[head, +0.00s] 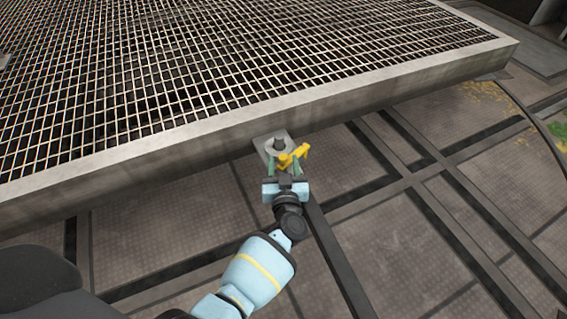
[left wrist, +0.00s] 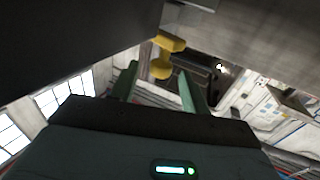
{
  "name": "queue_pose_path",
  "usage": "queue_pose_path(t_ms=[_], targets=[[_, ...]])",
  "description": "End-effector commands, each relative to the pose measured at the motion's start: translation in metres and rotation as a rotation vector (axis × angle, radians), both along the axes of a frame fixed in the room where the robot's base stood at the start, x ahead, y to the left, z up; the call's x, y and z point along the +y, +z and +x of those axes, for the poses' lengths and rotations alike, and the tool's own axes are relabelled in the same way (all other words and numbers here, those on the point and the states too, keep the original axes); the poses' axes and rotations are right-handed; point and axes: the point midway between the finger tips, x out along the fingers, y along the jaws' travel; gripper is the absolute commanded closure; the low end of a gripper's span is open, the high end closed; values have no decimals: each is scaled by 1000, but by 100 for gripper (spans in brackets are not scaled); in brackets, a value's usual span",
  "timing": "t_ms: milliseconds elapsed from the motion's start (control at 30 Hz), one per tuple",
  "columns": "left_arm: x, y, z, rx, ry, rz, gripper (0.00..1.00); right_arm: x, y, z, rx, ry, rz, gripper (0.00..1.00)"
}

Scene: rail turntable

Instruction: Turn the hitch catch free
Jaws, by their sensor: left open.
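The yellow hitch catch (head: 293,156) sits by a grey round fitting on a plate (head: 268,143) under the edge of the grated deck. My left gripper (head: 284,168) is right at the catch, its green fingers apart on the near side of it. In the left wrist view the yellow catch (left wrist: 164,62) shows just beyond and between the fingertips (left wrist: 160,80). The gripper is open. I cannot tell whether a finger touches the catch. My right gripper is not in view.
The grated deck (head: 220,60) with its thick metal edge (head: 400,92) lies just beyond the catch. Dark rails (head: 440,195) cross the plated floor (head: 400,240) to the right. The floor around my left arm is clear.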

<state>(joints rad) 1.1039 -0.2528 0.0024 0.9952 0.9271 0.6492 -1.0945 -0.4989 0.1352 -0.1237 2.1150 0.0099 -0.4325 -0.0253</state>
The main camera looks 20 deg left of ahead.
Motion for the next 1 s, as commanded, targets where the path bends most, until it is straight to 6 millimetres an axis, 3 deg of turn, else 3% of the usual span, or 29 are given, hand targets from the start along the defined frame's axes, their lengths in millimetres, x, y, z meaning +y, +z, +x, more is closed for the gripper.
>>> queue_pose_path(t_ms=[500,867,1000], targets=[[-31,1,-62,2,-1,-1,54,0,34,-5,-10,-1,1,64],[-34,0,-68,1,0,0,54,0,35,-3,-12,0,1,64],[-32,0,-69,-8,-4,-6,69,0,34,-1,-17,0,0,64]])
